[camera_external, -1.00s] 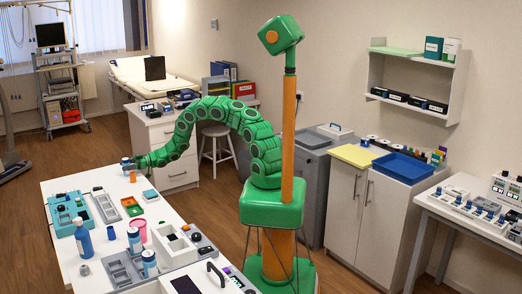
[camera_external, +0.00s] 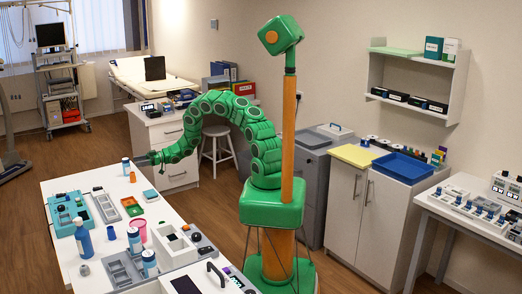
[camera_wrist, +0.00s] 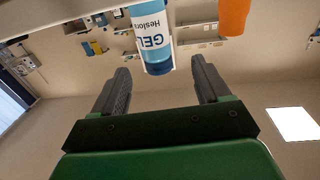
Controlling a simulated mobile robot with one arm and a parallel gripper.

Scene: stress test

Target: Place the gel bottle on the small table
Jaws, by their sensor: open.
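The gel bottle (camera_external: 126,167) stands upright at the far end of the long white table (camera_external: 66,184) in the external view. It is white and blue, and its label reads GEL in the wrist view (camera_wrist: 152,38), where the picture looks upside down. My gripper (camera_external: 144,160) is just right of the bottle. In the wrist view my gripper (camera_wrist: 160,66) is open and empty, its two dark fingers pointing toward the bottle, which lies ahead of the tips. I cannot tell which surface is the small table.
An orange cylinder (camera_external: 132,177) stands close to the bottle; it also shows in the wrist view (camera_wrist: 233,15). A teal tray (camera_external: 72,212), a blue bottle (camera_external: 84,237) and a pink cup (camera_external: 139,229) stand nearer on the table. A white cabinet (camera_external: 172,150) stands behind.

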